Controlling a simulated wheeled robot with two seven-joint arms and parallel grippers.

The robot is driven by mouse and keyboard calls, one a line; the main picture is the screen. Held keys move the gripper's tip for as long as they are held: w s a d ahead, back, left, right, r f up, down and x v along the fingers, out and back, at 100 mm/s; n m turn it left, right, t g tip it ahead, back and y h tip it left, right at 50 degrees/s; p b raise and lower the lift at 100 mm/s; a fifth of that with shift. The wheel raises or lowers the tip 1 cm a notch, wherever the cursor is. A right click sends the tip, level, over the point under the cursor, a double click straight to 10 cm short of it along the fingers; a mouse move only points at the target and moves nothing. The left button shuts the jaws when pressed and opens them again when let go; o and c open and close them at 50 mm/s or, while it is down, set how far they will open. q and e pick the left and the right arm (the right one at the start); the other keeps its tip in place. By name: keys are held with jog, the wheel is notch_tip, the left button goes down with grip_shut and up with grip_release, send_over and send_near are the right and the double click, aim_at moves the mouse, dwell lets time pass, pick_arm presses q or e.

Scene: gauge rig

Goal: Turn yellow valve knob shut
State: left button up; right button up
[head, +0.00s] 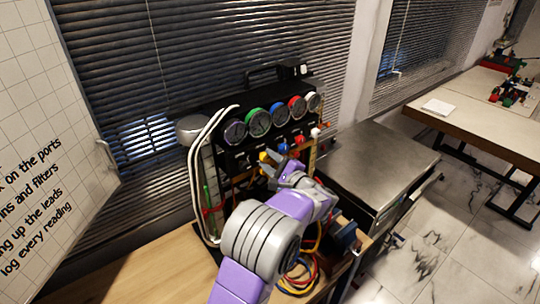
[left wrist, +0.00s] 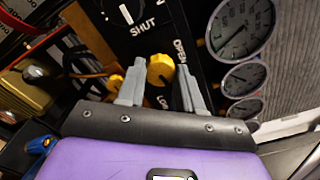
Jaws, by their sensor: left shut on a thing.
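The yellow valve knob (head: 264,156) sits at the lower left of the black gauge rig's front in the head view. In the left wrist view the yellow knob (left wrist: 160,69) stands between the two grey fingers of my left gripper (left wrist: 160,88). In the head view my left gripper (head: 273,170) is at the knob, its fingers pointing into the panel, shut on it. The panel (left wrist: 190,45) carries the words SHUT and OPEN near the knob. The knob's pointer cannot be made out. My right gripper is in neither view.
Blue (head: 283,148), red (head: 299,140) and white (head: 315,132) knobs stand to the right, under a row of several gauges (head: 258,122). Coloured hoses (head: 297,284) hang in front. A brass fitting (left wrist: 27,90) shows at the wrist view's left. A steel cart (head: 380,160) stands right.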

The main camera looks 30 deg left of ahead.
pick_arm(q)
jog(key=shift+m+p, duration=0.7)
jog(key=shift+m, duration=0.3)
jog(key=o, duration=1)
jog(key=shift+o, duration=0.2)
jog(key=v, duration=0.7)
jog(key=shift+s+d+b, duration=0.15)
jog(key=shift+d+b, duration=0.1)
jog(key=shift+b, duration=0.1)
